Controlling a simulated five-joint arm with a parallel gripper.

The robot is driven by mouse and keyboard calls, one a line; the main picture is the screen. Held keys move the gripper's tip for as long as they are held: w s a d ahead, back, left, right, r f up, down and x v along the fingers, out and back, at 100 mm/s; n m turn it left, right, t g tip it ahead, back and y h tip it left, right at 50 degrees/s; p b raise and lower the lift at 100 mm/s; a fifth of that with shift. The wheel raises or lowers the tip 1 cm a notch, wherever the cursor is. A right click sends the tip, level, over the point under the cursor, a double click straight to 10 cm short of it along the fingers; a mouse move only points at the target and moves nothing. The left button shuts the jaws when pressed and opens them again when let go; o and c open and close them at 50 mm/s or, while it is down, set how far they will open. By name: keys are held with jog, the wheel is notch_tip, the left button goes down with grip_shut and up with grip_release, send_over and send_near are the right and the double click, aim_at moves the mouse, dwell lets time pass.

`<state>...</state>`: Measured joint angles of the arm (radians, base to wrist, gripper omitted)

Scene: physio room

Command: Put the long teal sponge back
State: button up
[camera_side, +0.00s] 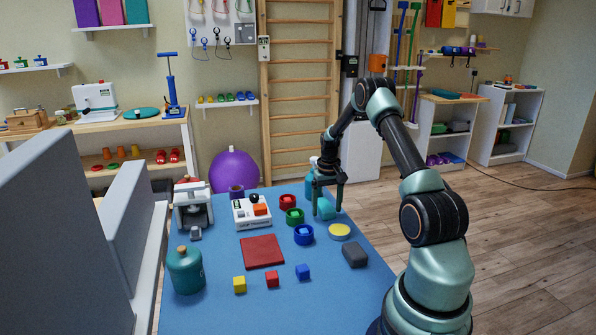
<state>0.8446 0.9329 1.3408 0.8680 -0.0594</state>
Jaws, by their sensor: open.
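A teal block (326,211), which may be the long teal sponge, sits near the back right of the blue table mat (215,315). My gripper (328,204) points down over it with its fingers apart, one at each side of the block in the picture. I cannot tell whether the fingers touch it. A second teal thing (309,185) shows just behind my gripper, partly hidden by it. I cannot tell how long either teal thing is.
A grey block (355,254), a red square (262,251), small cubes and a teal canister (185,272) stand nearer. The mat's front is clear.

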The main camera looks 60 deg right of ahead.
aim_at(327, 207)
notch_tip(327, 207, up, 11)
jog(key=w+a+r+n, duration=0.2)
jog(key=w+a+r, duration=0.1)
jog(key=a+r, duration=0.4)
jog(key=a+r+n+t+h, duration=0.15)
jog(key=a+r, duration=0.35)
jog(key=a, duration=0.7)
jog(key=s+a+n+t, duration=0.2)
jog(key=s+a, duration=0.2)
jog(key=a, duration=0.5)
jog(key=s+a+r+n+t+y, duration=0.1)
jog(key=s+a+n+t, duration=0.1)
jog(key=a, duration=0.8)
jog(key=shift+s+n, duration=0.75)
jog(key=shift+s, duration=0.35)
